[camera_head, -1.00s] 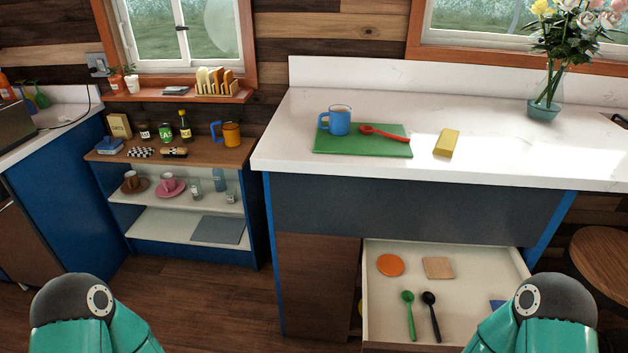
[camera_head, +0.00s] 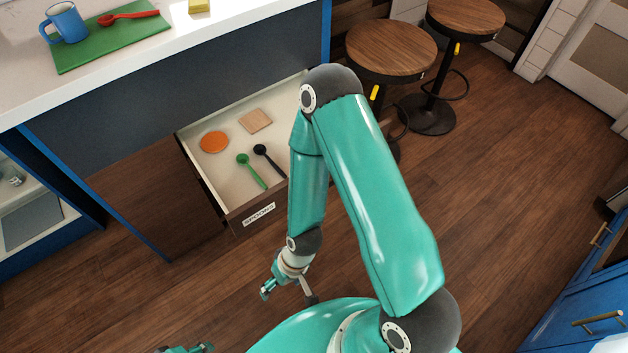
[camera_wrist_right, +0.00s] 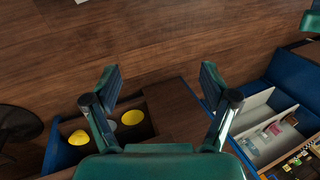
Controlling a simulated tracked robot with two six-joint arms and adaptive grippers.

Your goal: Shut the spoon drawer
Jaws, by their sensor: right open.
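The spoon drawer (camera_head: 259,214), with a "SPOONS" label on its front, is pulled out of the dark counter unit in the head view. Inside lie a green spoon (camera_head: 251,170), a black spoon (camera_head: 270,166), an orange disc (camera_head: 214,142) and a wooden square (camera_head: 255,121). My right gripper (camera_head: 286,291) is open and empty, in front of and below the drawer front, apart from it. Its spread fingers also show in the right wrist view (camera_wrist_right: 159,88). Part of my left gripper (camera_head: 188,349) shows at the bottom edge; its jaws are unclear.
Two round stools (camera_head: 391,50) stand right of the drawer. The counter (camera_head: 180,48) above holds a green board (camera_head: 88,52), blue mug (camera_head: 65,22) and red spoon (camera_head: 128,18). The wrist view shows yellow items (camera_wrist_right: 132,117) in an open compartment. Floor before the drawer is clear.

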